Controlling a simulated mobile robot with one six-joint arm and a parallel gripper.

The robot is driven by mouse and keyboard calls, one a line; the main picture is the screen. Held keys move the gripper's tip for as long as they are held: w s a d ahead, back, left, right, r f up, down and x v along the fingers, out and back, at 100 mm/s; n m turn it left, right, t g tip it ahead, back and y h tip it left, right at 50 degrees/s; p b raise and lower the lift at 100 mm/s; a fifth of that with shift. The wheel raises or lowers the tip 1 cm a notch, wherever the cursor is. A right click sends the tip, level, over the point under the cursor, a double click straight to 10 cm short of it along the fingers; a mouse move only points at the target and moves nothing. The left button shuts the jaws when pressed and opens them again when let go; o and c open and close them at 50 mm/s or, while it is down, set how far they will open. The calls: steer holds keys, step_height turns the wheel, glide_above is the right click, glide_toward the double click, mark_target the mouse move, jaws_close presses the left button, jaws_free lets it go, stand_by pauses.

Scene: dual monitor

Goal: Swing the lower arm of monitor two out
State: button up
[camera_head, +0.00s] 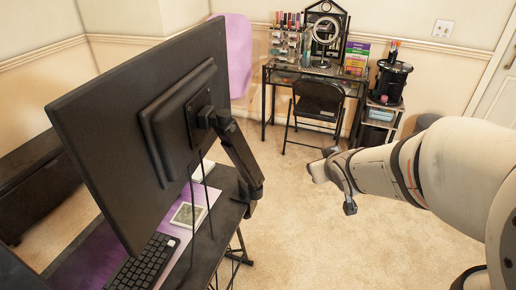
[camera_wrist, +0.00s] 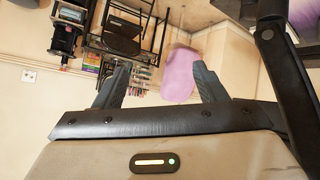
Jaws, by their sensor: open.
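A large black monitor (camera_head: 140,120) shows its back at the left of the head view. A black jointed monitor arm (camera_head: 238,155) runs from its rear mount down to a joint near the desk edge. No label tells which monitor this is. My gripper (camera_head: 331,189) is to the right of that arm, apart from it, over the carpet. In the wrist view my gripper (camera_wrist: 160,84) is open, with nothing between its fingers. The black monitor arm (camera_wrist: 287,75) shows at the right of that view, beside the fingers and outside them.
A dark desk (camera_head: 215,225) holds a keyboard (camera_head: 145,262) and a purple mat. Cables hang behind the monitor. A black folding chair (camera_head: 318,103) and a glass vanity table (camera_head: 275,78) stand at the back. Carpet is clear between desk and chair.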

mark_target(261, 192)
steer(key=w+a+f+n+t+y+b, duration=0.2)
steer(key=w+a+f+n+y+b, duration=0.3)
steer(key=f, duration=0.5)
steer(key=s+a+f+y+b, duration=0.1)
steer(key=a+f+y+b, duration=0.1)
steer(key=y, duration=0.1)
steer(key=s+a+f+n+g+y+b, duration=0.1)
steer(key=a+f+y, duration=0.1)
steer(key=a+y, duration=0.1)
steer(key=s+a+f+y+b, duration=0.1)
steer(key=a+y+b, duration=0.1)
steer(key=y, duration=0.1)
steer(key=shift+a+f+n+b, duration=0.25)
steer(key=shift+f+n+b, duration=0.05)
steer(key=shift+f+b, duration=0.1)
steer(key=shift+w+a+g, duration=0.15)
steer(key=shift+a+g, duration=0.15)
steer(key=x, duration=0.6)
steer(key=shift+w+a+r, duration=0.15)
steer(key=shift+w+a, duration=0.1)
steer(key=shift+a, duration=0.1)
steer(key=shift+c, duration=0.3)
steer(key=c, duration=1.2)
